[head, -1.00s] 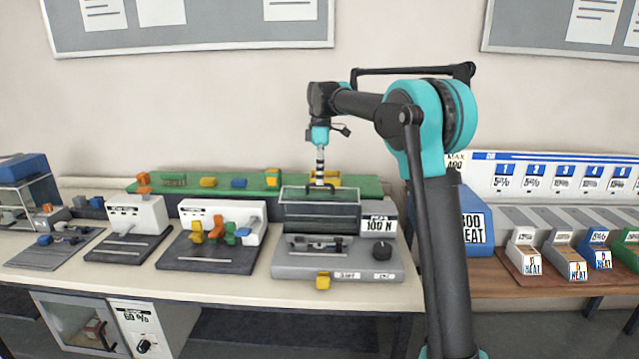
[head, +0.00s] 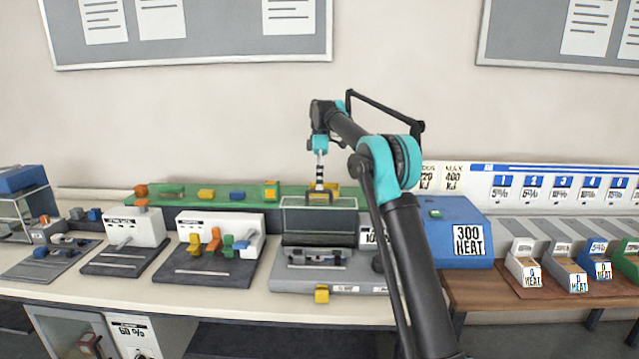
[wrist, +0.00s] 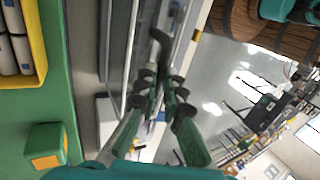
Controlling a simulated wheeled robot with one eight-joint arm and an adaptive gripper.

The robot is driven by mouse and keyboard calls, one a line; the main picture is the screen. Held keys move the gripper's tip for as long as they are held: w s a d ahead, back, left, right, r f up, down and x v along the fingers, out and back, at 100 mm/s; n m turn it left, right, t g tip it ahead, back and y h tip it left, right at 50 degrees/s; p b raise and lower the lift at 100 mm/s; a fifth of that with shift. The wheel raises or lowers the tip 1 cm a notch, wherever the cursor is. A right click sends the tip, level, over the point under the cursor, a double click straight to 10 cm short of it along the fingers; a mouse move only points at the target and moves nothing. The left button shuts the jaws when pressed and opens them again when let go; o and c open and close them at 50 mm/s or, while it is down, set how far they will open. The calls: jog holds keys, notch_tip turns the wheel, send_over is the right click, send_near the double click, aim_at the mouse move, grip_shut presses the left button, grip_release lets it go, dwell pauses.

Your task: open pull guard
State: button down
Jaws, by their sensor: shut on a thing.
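The pull tester (head: 335,280) is a grey machine on the bench, with a knob and label partly hidden by my arm. Its guard (head: 318,222) is a clear panel in a dark frame, standing upright behind the grey clamp fixture (head: 315,256). My gripper (head: 320,187) reaches down from above to the guard's top edge. In the wrist view my gripper (wrist: 163,82) has its fingers close together at a dark bar (wrist: 159,42), which looks like the guard's handle. The exact contact is partly hidden by the fingers.
A green tray (head: 170,190) with coloured blocks lies behind the machines. Other grey testers (head: 210,262) stand to the left. A blue box labelled 300 HEAT (head: 463,238) stands right of my arm.

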aim_at(321, 200)
jog(key=shift+w+d+f, duration=0.1)
jog(key=shift+w+f, duration=0.2)
jog(key=shift+f, duration=0.25)
jog(key=shift+w+d+f, duration=0.1)
jog(key=shift+w+f, duration=0.2)
jog(key=shift+f, duration=0.2)
jog(key=c, duration=1.7)
grip_release()
jog(key=shift+w+f, duration=0.45)
jog(key=shift+o, duration=0.6)
jog(key=shift+s+a+r, duration=0.15)
jog(key=shift+s+r, duration=0.15)
jog(key=shift+r, duration=0.05)
notch_tip(321, 200, up, 10)
